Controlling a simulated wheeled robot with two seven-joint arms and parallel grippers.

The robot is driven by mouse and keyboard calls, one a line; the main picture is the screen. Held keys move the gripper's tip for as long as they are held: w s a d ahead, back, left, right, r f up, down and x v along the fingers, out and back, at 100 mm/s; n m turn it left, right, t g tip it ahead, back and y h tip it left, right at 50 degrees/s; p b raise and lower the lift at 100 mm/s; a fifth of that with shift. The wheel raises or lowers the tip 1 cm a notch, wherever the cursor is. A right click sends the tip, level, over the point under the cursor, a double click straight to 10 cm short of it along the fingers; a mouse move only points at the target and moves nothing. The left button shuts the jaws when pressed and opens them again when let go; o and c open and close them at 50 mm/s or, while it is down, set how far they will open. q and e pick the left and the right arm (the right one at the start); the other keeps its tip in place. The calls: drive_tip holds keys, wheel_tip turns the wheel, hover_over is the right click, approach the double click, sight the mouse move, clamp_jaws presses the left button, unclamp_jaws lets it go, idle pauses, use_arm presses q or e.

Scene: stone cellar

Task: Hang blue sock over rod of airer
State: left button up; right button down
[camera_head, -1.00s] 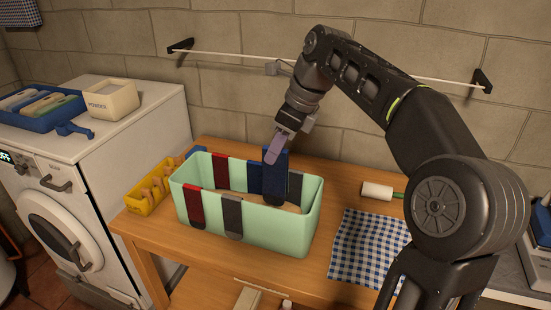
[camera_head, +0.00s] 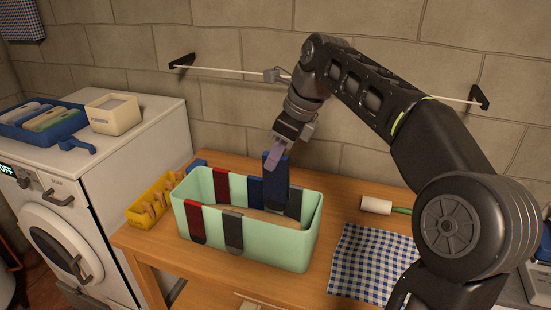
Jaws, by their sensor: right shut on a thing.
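My right gripper (camera_head: 274,156), with lilac fingertips, is shut on the top of a blue sock (camera_head: 277,183). The sock hangs upright above and partly within the outline of a mint-green basket (camera_head: 272,251); whether it touches the basket cannot be told. Another blue sock (camera_head: 254,190) hangs over the basket's far rim. A thin white rod (camera_head: 221,69) runs along the stone wall between two black brackets, with a grey fitting (camera_head: 276,75) near its middle. My right arm hides part of the rod. My left gripper is not in view.
A red sock (camera_head: 195,222) and a grey sock (camera_head: 233,232) hang over the basket's near rim. A yellow peg tray (camera_head: 145,213), checked cloth (camera_head: 373,262) and white roller (camera_head: 376,205) share the wooden table (camera_head: 140,243). A washing machine (camera_head: 72,225) stands at left.

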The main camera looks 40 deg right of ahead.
wheel_tip(320, 180, up, 4)
drive_tip(key=shift+s+f+h+p, duration=0.1)
drive_tip(key=shift+f+h+p, duration=0.1)
drive_tip(key=shift+h+p, duration=0.35)
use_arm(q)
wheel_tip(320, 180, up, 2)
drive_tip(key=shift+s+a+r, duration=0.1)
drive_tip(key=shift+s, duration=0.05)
use_arm(e)
drive_tip(key=shift+f+m, duration=0.1)
drive_tip(key=shift+m, duration=0.2)
drive_tip(key=shift+r+t, duration=0.4)
drive_tip(key=shift+r, duration=0.55)
use_arm(q)
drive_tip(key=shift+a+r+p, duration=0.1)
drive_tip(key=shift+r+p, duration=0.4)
drive_tip(key=shift+p, duration=0.05)
use_arm(e)
wheel_tip(320, 180, up, 8)
drive_tip(key=m+t+h, duration=0.1)
drive_tip(key=h, duration=0.1)
